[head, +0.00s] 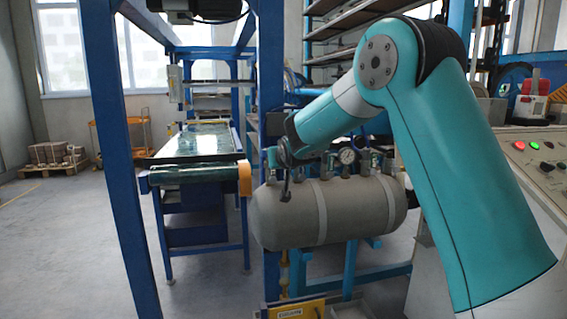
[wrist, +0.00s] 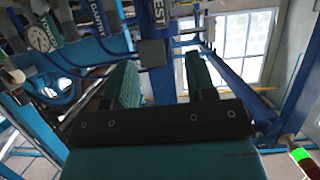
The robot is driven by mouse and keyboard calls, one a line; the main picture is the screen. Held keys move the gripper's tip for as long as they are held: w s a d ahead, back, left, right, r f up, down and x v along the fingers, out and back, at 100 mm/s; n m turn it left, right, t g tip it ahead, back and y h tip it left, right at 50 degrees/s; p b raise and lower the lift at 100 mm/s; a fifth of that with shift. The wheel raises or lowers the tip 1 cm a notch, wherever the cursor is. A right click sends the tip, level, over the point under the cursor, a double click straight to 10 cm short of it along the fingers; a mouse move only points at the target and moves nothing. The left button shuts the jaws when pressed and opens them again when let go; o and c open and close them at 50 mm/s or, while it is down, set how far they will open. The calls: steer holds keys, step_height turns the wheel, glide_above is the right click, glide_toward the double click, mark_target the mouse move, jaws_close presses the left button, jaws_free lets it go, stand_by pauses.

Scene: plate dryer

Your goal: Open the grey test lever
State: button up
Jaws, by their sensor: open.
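In the wrist view, a strip marked TEST (wrist: 157,14) hangs at the top middle. A dark grey block (wrist: 152,54), likely the end of the grey test lever, is just below it. My gripper (wrist: 162,72) is open, with one green-padded finger on each side of the block. The block appears between the fingers, but I cannot tell its depth or whether either finger touches it. In the head view, my gripper (head: 284,157) is at the top left of the grey tank (head: 340,212), and the lever cannot be made out there.
A pressure gauge (head: 347,156) and several other valves line the tank top. A blue upright post (head: 270,90) stands close to my gripper. A conveyor table (head: 200,145) is behind on the left. A control panel (head: 530,155) is on the right. Open floor lies at far left.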

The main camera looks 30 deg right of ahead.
steer(key=shift+v, duration=1.7)
steer(key=shift+a, duration=0.1)
steer(key=s+a+f+n+g+y, duration=0.35)
steer(key=s+a, duration=0.65)
steer(key=s, duration=0.4)
steer(key=s+a+f+n+g+y, duration=0.25)
steer(key=s+a+g+y, duration=0.2)
steer(key=s+a, duration=0.7)
steer(key=s+n+g, duration=0.4)
steer(key=s, duration=1)
step_height(320, 180, up, 12)
steer(key=s+a+g+p, duration=0.1)
steer(key=s+p, duration=0.1)
steer(key=p, duration=1.1)
steer(key=shift+r, duration=0.15)
steer(key=shift+c, duration=0.2)
